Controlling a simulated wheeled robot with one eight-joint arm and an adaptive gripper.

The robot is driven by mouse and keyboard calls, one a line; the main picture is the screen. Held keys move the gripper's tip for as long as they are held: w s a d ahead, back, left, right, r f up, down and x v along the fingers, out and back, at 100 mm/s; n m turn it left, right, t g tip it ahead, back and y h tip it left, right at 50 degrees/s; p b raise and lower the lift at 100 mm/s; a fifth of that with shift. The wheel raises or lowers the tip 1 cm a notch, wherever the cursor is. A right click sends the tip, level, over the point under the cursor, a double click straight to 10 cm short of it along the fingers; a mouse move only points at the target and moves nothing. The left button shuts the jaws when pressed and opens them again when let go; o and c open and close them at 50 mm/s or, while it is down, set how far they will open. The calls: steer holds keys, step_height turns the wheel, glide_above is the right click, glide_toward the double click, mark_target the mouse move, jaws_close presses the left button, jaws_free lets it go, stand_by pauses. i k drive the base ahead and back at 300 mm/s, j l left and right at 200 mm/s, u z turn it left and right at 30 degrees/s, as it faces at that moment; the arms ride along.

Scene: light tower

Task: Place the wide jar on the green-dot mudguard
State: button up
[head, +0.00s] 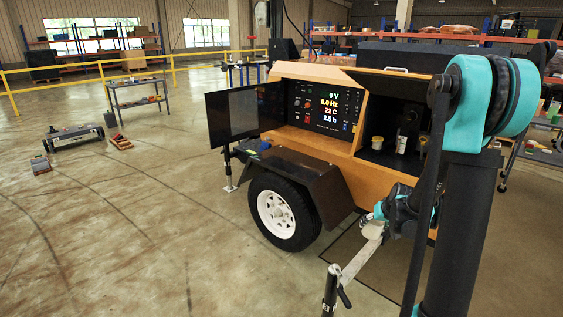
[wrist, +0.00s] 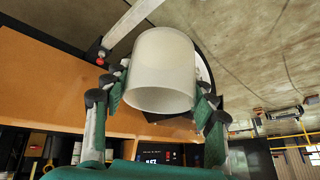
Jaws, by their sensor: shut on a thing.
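The wide jar (wrist: 160,66), a pale translucent cylinder, sits between the fingers of my gripper (wrist: 160,90) in the wrist view; my gripper is shut on it. In the head view my gripper (head: 378,218) is low in front of the trailer's side, right of the wheel, and the pale jar (head: 372,229) shows small at its tip. A dark mudguard (head: 307,176) covers the white-rimmed wheel, to the left of my gripper.
The orange trailer has a lit display panel (head: 322,107), an open black door (head: 240,115) on the left and an open compartment holding a yellow-topped jar (head: 377,143) and a white bottle (head: 402,143). A drawbar (head: 360,258) stands below my gripper.

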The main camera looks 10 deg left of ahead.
mark_target(289, 160)
steer(key=i+j, duration=0.1)
steer(key=j, duration=0.35)
steer(key=i+j+z, duration=0.1)
steer(key=j, duration=0.35)
steer(key=i+j+z, duration=0.1)
steer(key=j, duration=0.35)
steer(key=i+j, duration=0.15)
steer(key=j, duration=0.3)
steer(key=i+j+z, duration=0.1)
steer(key=i+j, duration=0.3)
steer(key=i+j+z, duration=0.1)
steer(key=i+j, duration=0.25)
steer(key=j, duration=0.15)
steer(key=i+j, duration=0.4)
steer(key=j+z, duration=0.05)
